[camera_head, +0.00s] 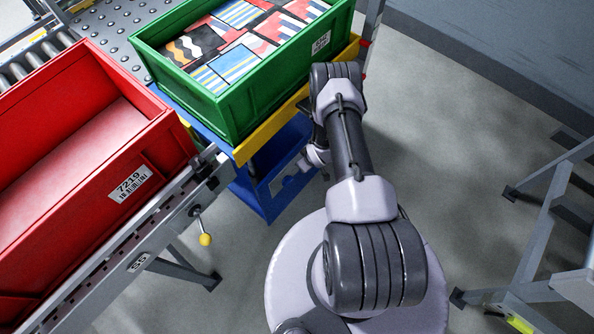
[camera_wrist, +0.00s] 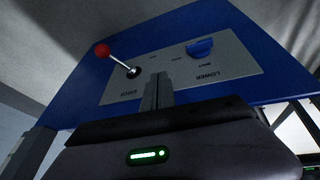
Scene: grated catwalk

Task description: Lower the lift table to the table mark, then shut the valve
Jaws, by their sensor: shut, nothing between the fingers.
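The blue lift table (camera_head: 262,200) with a yellow edge stands at the end of the conveyor and carries a green crate (camera_head: 235,97) of patterned packs. In the wrist view, a blue panel (camera_wrist: 85,97) bears a grey plate with a blue knob (camera_wrist: 200,47), apparently the valve, beside the word LOWER. A lever with a red knob (camera_wrist: 102,50) sticks out at the plate's left. My gripper (camera_wrist: 158,78) is shut and empty, its tips in front of the plate between lever and knob; contact cannot be told. I cannot make out the table mark.
A red crate (camera_head: 134,180) labelled 7219 sits on the conveyor (camera_head: 165,225) at left. A yellow-knobbed handle (camera_head: 205,239) hangs from the conveyor's side. A grey metal stand (camera_head: 540,215) is at right.

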